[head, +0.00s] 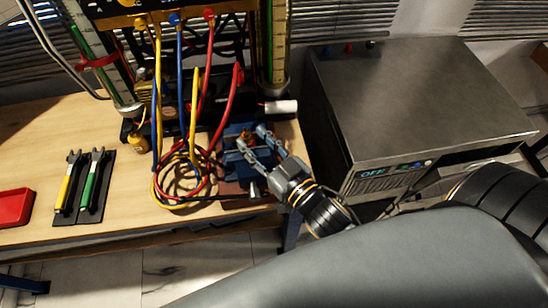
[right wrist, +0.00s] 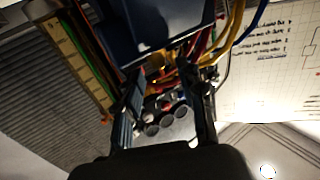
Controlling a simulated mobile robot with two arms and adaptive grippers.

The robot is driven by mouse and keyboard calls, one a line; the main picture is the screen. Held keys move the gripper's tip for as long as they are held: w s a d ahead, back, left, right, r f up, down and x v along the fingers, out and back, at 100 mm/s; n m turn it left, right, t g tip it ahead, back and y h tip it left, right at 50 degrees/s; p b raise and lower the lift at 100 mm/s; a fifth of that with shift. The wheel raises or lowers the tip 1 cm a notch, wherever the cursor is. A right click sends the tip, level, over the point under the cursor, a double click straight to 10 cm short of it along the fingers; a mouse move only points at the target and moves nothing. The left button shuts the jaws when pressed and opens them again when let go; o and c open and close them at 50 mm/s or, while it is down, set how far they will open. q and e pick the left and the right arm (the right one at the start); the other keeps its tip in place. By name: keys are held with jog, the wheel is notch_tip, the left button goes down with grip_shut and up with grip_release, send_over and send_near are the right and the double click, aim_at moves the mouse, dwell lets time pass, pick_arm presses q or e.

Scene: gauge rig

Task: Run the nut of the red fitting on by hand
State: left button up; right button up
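My right gripper (head: 251,136) reaches over a blue vise-like block (head: 234,158) on the bench. Its two fingers stand apart around or above a small brass-coloured piece (head: 246,133); I cannot tell whether they touch it. In the right wrist view the gripper (right wrist: 174,76) has its fingers apart, with hoses and several round dark ends behind the gap. A red fitting (head: 209,13) tops a red hose on the rig. Another red hose (head: 239,78) ends lower, near the block. The nut of the red fitting cannot be made out. My left gripper is out of view.
A grey metal cabinet (head: 415,95) with an "OFF" display stands close right of my right gripper. Looped yellow, blue and red hoses (head: 180,180) lie just left. Yellow (head: 68,187) and green (head: 92,180) tools and a red tray (head: 15,207) lie farther left.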

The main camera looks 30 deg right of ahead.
jog(key=v, duration=0.8)
jog(key=shift+w, duration=0.1)
jog(key=s+d+f+m+g+h, duration=0.15)
jog(key=d+f+g+h, duration=0.3)
jog(key=f+g, duration=0.55)
jog(key=s+f+g, duration=0.4)
jog(key=s, duration=0.3)
notch_tip(320, 180, down, 26)
jog(key=s+n+g, duration=0.1)
jog(key=s+d+f+g, duration=0.1)
jog(key=s+d+f, duration=0.2)
jog(key=s+f, duration=1.3)
jog(key=shift+s+g, duration=0.3)
jog(key=shift+s, duration=0.2)
